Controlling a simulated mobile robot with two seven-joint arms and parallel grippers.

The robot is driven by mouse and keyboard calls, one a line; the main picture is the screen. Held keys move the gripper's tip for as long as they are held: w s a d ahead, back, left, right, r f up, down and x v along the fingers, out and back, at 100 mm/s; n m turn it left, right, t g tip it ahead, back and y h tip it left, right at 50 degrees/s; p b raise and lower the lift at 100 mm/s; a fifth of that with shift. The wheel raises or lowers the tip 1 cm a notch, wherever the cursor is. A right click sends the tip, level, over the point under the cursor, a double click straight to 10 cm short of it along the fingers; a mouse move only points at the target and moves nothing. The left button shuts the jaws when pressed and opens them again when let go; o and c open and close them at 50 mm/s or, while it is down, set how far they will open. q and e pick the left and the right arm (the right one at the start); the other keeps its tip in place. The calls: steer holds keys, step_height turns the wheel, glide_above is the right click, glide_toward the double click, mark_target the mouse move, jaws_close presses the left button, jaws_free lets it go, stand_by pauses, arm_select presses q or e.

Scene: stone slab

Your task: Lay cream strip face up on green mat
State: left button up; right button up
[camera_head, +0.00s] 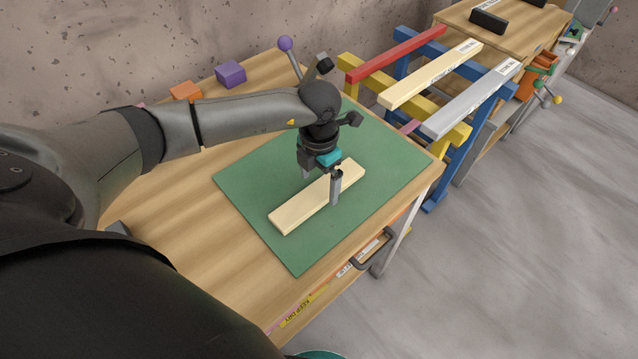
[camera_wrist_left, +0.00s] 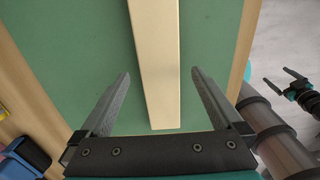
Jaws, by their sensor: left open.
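A cream strip (camera_head: 290,214) lies flat on the green mat (camera_head: 375,200), its upper side plain with no label showing. My left gripper (camera_head: 321,188) is open over the strip's right half, one finger on each side. In the left wrist view the strip (camera_wrist_left: 157,60) runs between the two open fingers (camera_wrist_left: 160,72), with a gap at each side. Whether the fingers touch the mat is unclear. My right gripper (camera_wrist_left: 277,75) shows at the right edge of the left wrist view, its fingers apart, away from the strip.
A rack right of the table bears a red strip (camera_head: 397,53), another cream strip (camera_head: 430,76) with a label and a grey strip (camera_head: 470,100). A purple block (camera_head: 230,74) and an orange block (camera_head: 186,91) sit at the table's back. The mat around the strip is clear.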

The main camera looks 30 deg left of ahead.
arm_select(q)
step_height(320, 180, up, 13)
steer(key=p, duration=0.1)
steer(key=shift+r, duration=0.2)
